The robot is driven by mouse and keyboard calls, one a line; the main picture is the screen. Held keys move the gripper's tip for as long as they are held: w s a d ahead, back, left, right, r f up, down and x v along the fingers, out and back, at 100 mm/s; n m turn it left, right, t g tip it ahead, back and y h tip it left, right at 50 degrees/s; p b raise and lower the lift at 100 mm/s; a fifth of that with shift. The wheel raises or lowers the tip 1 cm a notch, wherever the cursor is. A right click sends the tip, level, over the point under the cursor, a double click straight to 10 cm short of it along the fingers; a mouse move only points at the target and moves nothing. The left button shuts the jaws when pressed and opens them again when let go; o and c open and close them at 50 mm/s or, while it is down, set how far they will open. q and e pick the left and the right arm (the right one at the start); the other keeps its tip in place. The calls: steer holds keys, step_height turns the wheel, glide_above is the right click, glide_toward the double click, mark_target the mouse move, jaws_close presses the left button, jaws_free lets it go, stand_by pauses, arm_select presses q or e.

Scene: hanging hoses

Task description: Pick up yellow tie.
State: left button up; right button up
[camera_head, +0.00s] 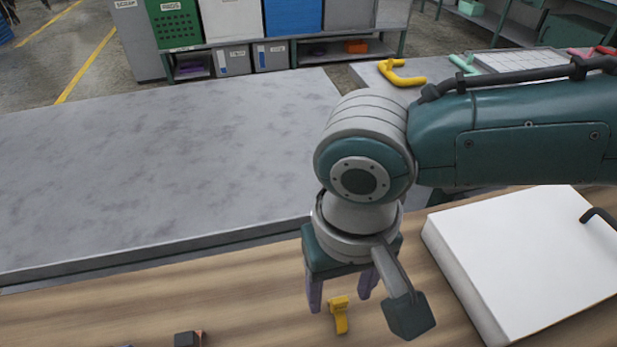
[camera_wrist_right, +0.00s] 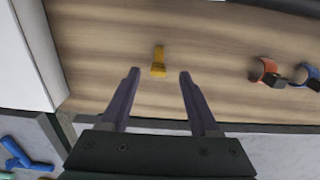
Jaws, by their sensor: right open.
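My right gripper (camera_head: 341,293) points down and is open and empty. In the right wrist view the gap between its purple fingertips (camera_wrist_right: 159,75) lines up with the tie, with one finger to each side. I cannot tell whether the fingers touch the surface. My left gripper is not in view.
An orange-red tie (camera_wrist_right: 264,72) and a blue tie (camera_wrist_right: 305,76) lie on the wood, away from the yellow one. A white box (camera_head: 530,260) stands right of my right gripper.

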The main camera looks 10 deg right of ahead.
mark_target(340, 298)
steer(key=f, duration=0.2)
steer(key=f+b, duration=0.1)
steer(key=f, duration=0.1)
steer(key=shift+w+d, duration=0.15)
steer(key=shift+w, duration=0.05)
jaws_close()
stand_by(0.3)
